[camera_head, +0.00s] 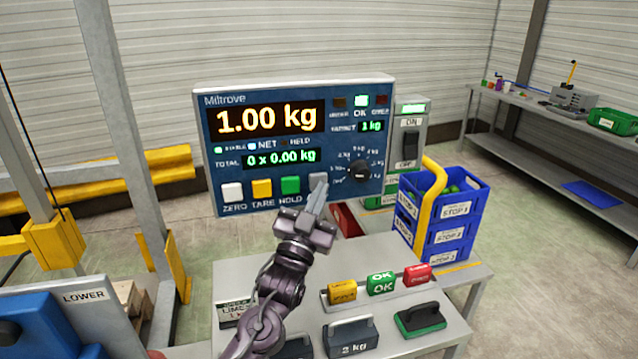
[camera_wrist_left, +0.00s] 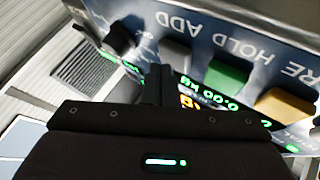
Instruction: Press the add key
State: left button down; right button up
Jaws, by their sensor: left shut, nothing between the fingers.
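The blue scale panel (camera_head: 205,150) reads 1.00 kg, with a total of 0 x 0.00 kg. Its keys are white zero (camera_head: 232,192), yellow tare (camera_head: 262,188), green hold (camera_head: 290,185) and the grey add key (camera_head: 317,181). My left gripper (camera_head: 319,195) is shut and empty, its tips in front of the add key and hiding its lower part and label. In the left wrist view the panel is upside down; the grey add key (camera_wrist_left: 174,54) shows beside the fingers (camera_wrist_left: 156,84). I cannot tell whether the tips touch it. My right gripper is out of view.
A black dial (camera_head: 360,171) sits right of the keys. The table below holds yellow, green and red blocks (camera_head: 381,284), a 2 kg weight (camera_head: 350,337) and a green-edged block (camera_head: 419,319). Blue crates (camera_head: 450,215) stand at right behind a yellow bar.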

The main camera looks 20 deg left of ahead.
pick_arm(q)
jog(key=shift+w+a, duration=0.25)
jog(key=shift+w, duration=0.05)
dwell(0.8)
jog(key=shift+s+d, duration=0.5)
jog(key=shift+s, duration=0.2)
jog(key=shift+s+d+p, duration=0.35)
jog(key=shift+s+d, duration=0.35)
jog(key=shift+s, duration=0.35)
jog(key=shift+s+d+p, duration=0.3)
jog(key=shift+s+d, duration=0.4)
jog(key=shift+s, duration=0.3)
